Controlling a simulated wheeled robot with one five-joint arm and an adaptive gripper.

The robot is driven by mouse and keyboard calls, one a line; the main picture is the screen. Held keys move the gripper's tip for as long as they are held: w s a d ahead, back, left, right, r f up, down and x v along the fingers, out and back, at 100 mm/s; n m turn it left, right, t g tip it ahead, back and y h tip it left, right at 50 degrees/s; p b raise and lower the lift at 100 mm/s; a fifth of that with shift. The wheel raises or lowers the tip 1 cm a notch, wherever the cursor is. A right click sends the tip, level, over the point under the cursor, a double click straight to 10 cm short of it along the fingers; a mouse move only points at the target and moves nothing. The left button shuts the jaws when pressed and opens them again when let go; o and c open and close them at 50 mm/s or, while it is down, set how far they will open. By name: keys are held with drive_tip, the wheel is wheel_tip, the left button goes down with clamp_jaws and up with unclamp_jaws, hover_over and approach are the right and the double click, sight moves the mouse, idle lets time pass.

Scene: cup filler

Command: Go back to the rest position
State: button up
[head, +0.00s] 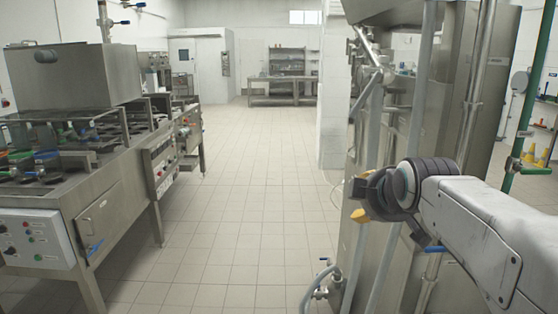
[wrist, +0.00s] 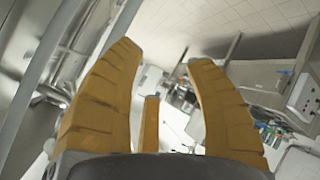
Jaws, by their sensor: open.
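My arm reaches in from the right of the head view, with my gripper (head: 360,216) at its end, partly hidden behind the dark wrist joint. A yellow fingertip shows below the wrist there. In the wrist view my gripper (wrist: 165,75) has its yellow fingers spread apart, with nothing held between them. The gripper is in front of the tall steel machine (head: 447,110) on the right. I cannot tell the gap between them.
A steel filling machine (head: 85,175) with a control panel (head: 38,240) stands on the left. The tiled floor (head: 235,200) between the machines is clear. A steel table (head: 285,88) stands at the back. A hose (head: 318,285) lies near the right machine's base.

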drive_tip(key=s+f+m+g, duration=0.6)
drive_tip(key=s+f+m, duration=0.2)
drive_tip(key=s+f, duration=0.55)
drive_tip(key=s+f+m+g+p, duration=0.1)
drive_tip(key=s+f, duration=0.1)
drive_tip(key=s, duration=0.6)
drive_tip(key=s+f+g+p, duration=0.1)
drive_tip(key=s+f, duration=0.1)
drive_tip(key=s, duration=0.6)
drive_tip(key=shift+a+f+m, duration=0.2)
drive_tip(key=shift+f+m, duration=0.15)
drive_tip(key=shift+m, duration=0.05)
drive_tip(key=shift+w, duration=0.1)
